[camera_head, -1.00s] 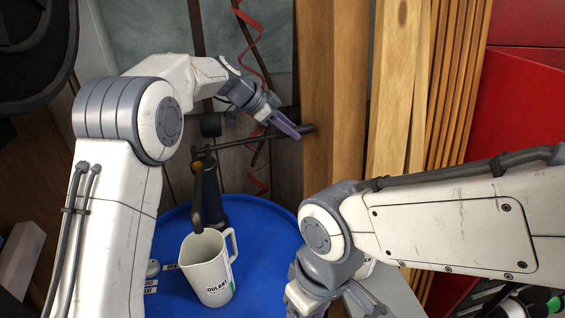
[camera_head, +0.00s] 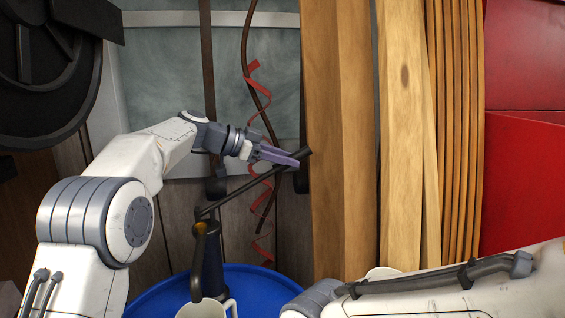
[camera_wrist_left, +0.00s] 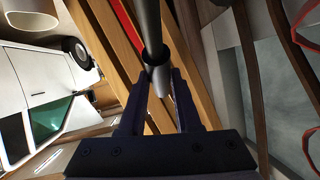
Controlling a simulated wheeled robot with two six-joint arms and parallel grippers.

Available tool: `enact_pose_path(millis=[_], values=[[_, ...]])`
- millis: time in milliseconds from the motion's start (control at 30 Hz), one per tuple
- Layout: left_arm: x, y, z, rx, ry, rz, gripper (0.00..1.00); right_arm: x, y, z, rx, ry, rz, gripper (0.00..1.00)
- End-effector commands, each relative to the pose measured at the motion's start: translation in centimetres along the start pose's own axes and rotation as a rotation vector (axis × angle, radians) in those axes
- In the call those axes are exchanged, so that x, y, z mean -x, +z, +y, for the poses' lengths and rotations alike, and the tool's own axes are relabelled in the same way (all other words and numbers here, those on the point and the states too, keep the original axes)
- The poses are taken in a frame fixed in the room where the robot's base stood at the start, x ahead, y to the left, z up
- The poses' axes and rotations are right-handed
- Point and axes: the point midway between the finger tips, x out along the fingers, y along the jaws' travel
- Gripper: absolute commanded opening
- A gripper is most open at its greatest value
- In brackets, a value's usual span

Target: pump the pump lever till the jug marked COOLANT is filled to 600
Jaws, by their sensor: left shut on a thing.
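The pump (camera_head: 207,262) stands on a blue drum, with a spout bent over the jug. Its dark lever (camera_head: 238,191) slants up to the right from the pump head. My left gripper (camera_head: 294,160) is shut on the lever near its outer end; the lever also shows between the fingers in the left wrist view (camera_wrist_left: 155,52). The jug (camera_head: 205,309) is white and under the spout. Only its rim and part of its handle show, cut by the bottom edge. Its marking and level are hidden. My right arm comes in at the lower right; its gripper is out of view.
The blue drum top (camera_head: 258,283) is at the bottom. Tall wooden boards (camera_head: 345,130) stand just right of the lever's end. A red spiral strip (camera_head: 256,85) and dark hoses hang behind my left gripper. A red cabinet (camera_head: 525,170) is at the right.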

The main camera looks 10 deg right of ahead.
Motion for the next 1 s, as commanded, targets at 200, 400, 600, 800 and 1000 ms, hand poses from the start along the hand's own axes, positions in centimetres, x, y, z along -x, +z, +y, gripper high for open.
enact_pose_path(millis=[200,400,600,800,1000], values=[[0.1,-0.1,0.0,0.0,0.0,0.0,0.43,0.0,0.0,0.0,0.0,0.0,0.0,0.62],[0.0,0.0,0.0,0.0,0.0,-0.001,0.62,0.0,0.0,0.0,0.0,0.0,0.0,0.62],[0.2,0.0,0.0,-0.001,-0.001,-0.001,0.62,-0.1,0.0,0.0,0.0,0.0,0.0,0.62],[2.8,0.2,-0.1,-0.002,-0.006,-0.001,0.62,-1.0,0.1,0.1,0.0,0.0,0.0,0.62],[6.9,0.1,-0.1,-0.001,-0.005,-0.001,0.62,-1.6,0.1,0.1,0.0,0.0,0.0,0.62]])
